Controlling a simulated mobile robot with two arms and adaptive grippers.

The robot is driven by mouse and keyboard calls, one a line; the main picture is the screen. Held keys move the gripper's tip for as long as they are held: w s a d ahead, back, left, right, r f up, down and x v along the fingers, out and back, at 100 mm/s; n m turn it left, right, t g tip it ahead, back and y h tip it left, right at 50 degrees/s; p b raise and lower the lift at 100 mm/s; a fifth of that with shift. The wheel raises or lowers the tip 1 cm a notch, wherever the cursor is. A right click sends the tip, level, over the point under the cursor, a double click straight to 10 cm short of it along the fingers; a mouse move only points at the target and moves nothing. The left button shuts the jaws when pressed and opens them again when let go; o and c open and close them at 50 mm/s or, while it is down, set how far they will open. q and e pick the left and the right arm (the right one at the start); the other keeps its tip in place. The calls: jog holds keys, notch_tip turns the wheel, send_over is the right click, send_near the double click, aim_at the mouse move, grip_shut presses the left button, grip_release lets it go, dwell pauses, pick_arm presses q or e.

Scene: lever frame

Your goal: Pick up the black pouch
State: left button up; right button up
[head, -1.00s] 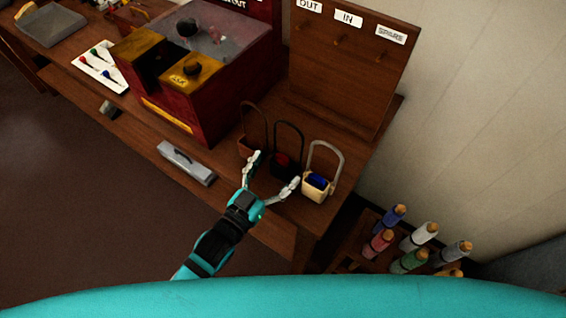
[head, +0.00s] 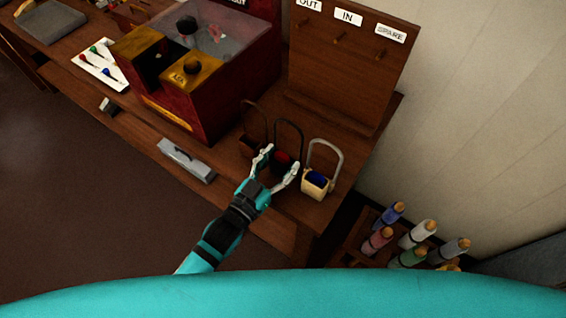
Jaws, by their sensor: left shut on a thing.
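The black pouch (head: 288,148) stands on the wooden bench between a brown pouch (head: 252,136) and a cream pouch (head: 318,184). It has a tall dark loop handle and something red inside. My left gripper (head: 280,168) reaches in from the front and its two fingers are shut on the black pouch's body, one on each side. The fingers hide part of the pouch's front and lower body. I cannot tell any gap between the pouch and the bench. My right gripper is not in view.
The cream pouch stands close to the right finger, the brown one close to the left. A red box (head: 222,105) with yellow parts stands left behind. A peg board (head: 345,60) with labels stands at the back. Several bottles (head: 417,235) stand at lower right.

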aim_at(279, 155)
pick_arm(q)
jog(key=shift+r, duration=0.25)
jog(key=shift+r+b, duration=0.3)
jog(key=shift+r, duration=1.35)
jog(key=s+a+r+b, duration=0.1)
jog(key=s+a+b, duration=0.2)
jog(key=s, duration=1.2)
jog(key=shift+s+a+r, duration=0.2)
jog(key=shift+s+a, duration=0.05)
jog(key=shift+a, duration=0.05)
jog(key=w+a+r+n+t+y, duration=0.1)
jog(key=w+a+r+n+y, duration=0.1)
jog(key=a, duration=0.6)
jog(key=w+a+r+n+t+y, duration=0.1)
jog(key=w+a+n+t+y, duration=0.1)
jog(key=w+a+n+y, duration=0.3)
jog(key=w+a+y, duration=0.1)
jog(key=a+y, duration=0.2)
jog(key=shift+w+r, duration=0.2)
jog(key=shift+r, duration=0.15)
